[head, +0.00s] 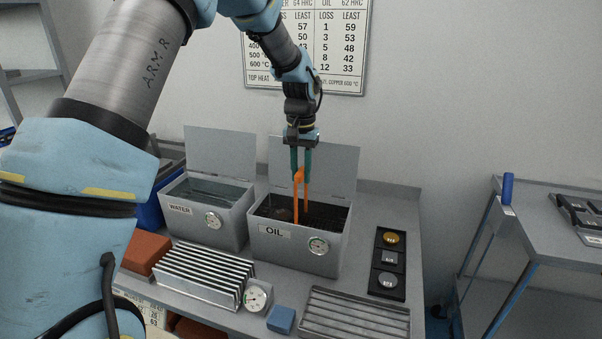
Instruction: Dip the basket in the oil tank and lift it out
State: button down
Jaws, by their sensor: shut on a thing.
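The oil tank (289,252) is a grey metal box with its lid open, an OIL label and a dial on its front. My gripper (301,172) is above the tank, pointing down, its green fingers shut on an orange handle (305,190). The handle reaches down into the tank opening. The basket seems to be low inside the tank, at or in the dark oil; its body is mostly hidden by the tank's front wall, so I cannot tell how deep it sits.
The water tank (197,221) stands left of the oil tank, lid open. In front are a finned metal rack (200,272), a dial gauge (257,296), a blue block (282,320) and a slatted tray (355,317). A black holder (376,268) with round pieces lies to the right.

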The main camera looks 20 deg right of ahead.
notch_tip(320, 180, up, 11)
jog(key=p, duration=0.7)
jog(key=shift+r+p, duration=0.15)
jog(key=shift+p, duration=0.25)
dwell(0.8)
